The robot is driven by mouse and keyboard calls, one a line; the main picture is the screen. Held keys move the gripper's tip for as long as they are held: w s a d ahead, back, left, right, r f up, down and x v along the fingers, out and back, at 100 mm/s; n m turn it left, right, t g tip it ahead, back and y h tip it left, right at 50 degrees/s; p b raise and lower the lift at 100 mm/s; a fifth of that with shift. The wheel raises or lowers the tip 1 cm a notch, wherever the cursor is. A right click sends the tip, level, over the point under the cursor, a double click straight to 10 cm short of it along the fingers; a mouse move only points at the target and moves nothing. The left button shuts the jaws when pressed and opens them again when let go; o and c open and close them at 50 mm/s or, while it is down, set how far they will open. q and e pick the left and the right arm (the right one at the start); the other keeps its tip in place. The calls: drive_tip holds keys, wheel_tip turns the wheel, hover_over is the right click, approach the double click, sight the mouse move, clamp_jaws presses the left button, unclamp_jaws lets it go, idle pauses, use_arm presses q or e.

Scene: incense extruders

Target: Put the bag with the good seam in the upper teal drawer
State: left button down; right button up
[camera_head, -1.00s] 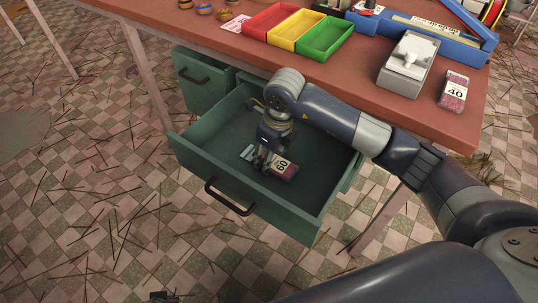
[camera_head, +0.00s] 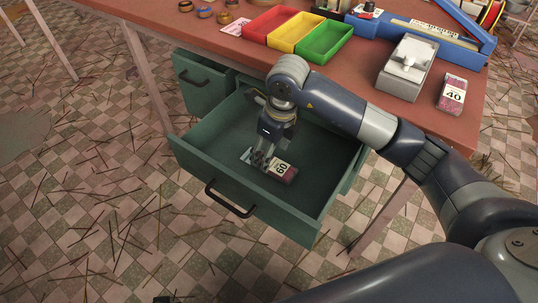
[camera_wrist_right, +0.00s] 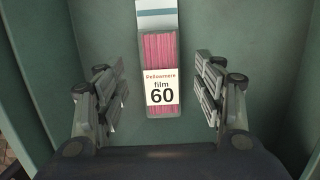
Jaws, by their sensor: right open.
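The upper teal drawer (camera_head: 190,166) is pulled out under the table. A bag labelled 60 (camera_head: 284,172), with pink sticks inside, lies flat on its floor. In the right wrist view the bag (camera_wrist_right: 160,55) reads "film 60" and has a pale band at its far end. My right gripper (camera_head: 263,162) is inside the drawer, just above the bag. Its fingers (camera_wrist_right: 160,95) are open, one on each side of the bag and apart from it. Another bag, labelled 40 (camera_head: 455,85), lies on the table at the right. My left gripper is not in view.
The table (camera_head: 330,80) holds red (camera_head: 268,21), yellow (camera_head: 295,31) and green (camera_head: 326,41) trays, a grey device (camera_head: 405,68) and a blue sealer (camera_head: 440,38). Another teal drawer front (camera_head: 203,85) is at the left. Loose sticks litter the checkered floor.

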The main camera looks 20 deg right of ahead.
sight(272, 163)
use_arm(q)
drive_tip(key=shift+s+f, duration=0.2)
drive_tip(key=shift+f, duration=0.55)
use_arm(e)
drive_tip(key=shift+s+d+r, duration=0.1)
drive_tip(key=shift+s+r, duration=0.05)
drive_tip(key=shift+r, duration=0.75)
drive_tip(key=shift+s+d+r, duration=0.1)
drive_tip(key=shift+r, duration=0.8)
